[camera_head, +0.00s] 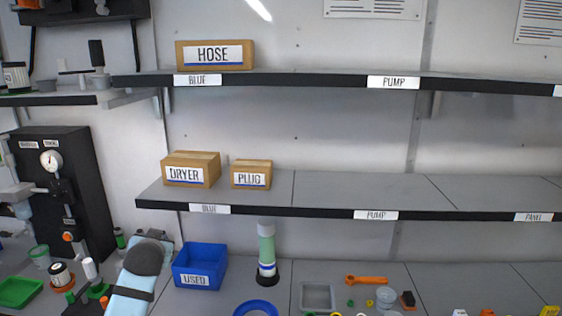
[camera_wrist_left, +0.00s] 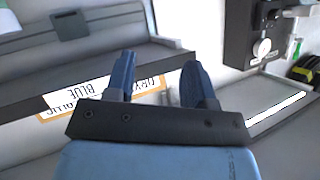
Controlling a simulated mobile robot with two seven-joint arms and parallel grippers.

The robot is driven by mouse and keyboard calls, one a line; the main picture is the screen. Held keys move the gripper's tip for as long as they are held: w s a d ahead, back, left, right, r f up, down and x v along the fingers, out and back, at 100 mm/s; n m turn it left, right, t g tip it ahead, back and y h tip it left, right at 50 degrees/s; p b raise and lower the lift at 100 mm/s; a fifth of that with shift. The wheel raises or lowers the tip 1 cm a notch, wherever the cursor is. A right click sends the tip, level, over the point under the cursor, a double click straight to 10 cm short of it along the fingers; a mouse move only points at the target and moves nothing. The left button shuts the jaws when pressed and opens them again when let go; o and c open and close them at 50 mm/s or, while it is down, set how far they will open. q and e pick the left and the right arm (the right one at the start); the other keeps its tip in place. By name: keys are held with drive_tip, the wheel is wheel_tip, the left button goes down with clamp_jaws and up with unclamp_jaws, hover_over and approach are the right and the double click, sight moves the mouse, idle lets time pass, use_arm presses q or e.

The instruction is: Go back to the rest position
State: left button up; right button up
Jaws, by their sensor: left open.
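My left gripper (camera_wrist_left: 159,64) is in the left wrist view, with its two dark blue fingers spread apart and nothing between them. Beyond the fingers is a shelf edge with a BLUE label (camera_wrist_left: 84,98), seen upside down, and part of the DRYER box (camera_wrist_left: 148,86). The gripper's distance from the shelf is hard to judge. In the head view a light blue link with a dark grey cap, seemingly part of my left arm, rises at the lower left. The left fingers cannot be made out there. My right gripper is in neither view.
The DRYER box (camera_head: 191,169) and PLUG box (camera_head: 251,174) stand on the lower shelf; the HOSE box (camera_head: 215,54) is above. A blue USED bin (camera_head: 200,267) and a green-and-white cylinder (camera_head: 267,250) stand on the bench. The lower shelf's right part is clear.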

use_arm(q)
drive_tip(key=s+d+f+m+h, duration=0.1)
drive_tip(key=s+d+f+h, duration=0.25)
drive_tip(key=s+f, duration=0.95)
drive_tip(key=s+d+f+m+h, duration=0.2)
drive_tip(key=s+d+f, duration=0.3)
drive_tip(key=s+f, duration=0.75)
drive_tip(key=s+d+f+h, duration=0.1)
drive_tip(key=s+f, duration=0.1)
drive_tip(key=s, duration=0.4)
drive_tip(key=s+d+f+g+h, duration=0.1)
drive_tip(key=s+d+f, duration=0.1)
drive_tip(key=s, duration=0.5)
drive_tip(key=shift+s+d+f, duration=0.25)
drive_tip(key=shift+s+f, duration=0.05)
drive_tip(key=shift+f, duration=0.15)
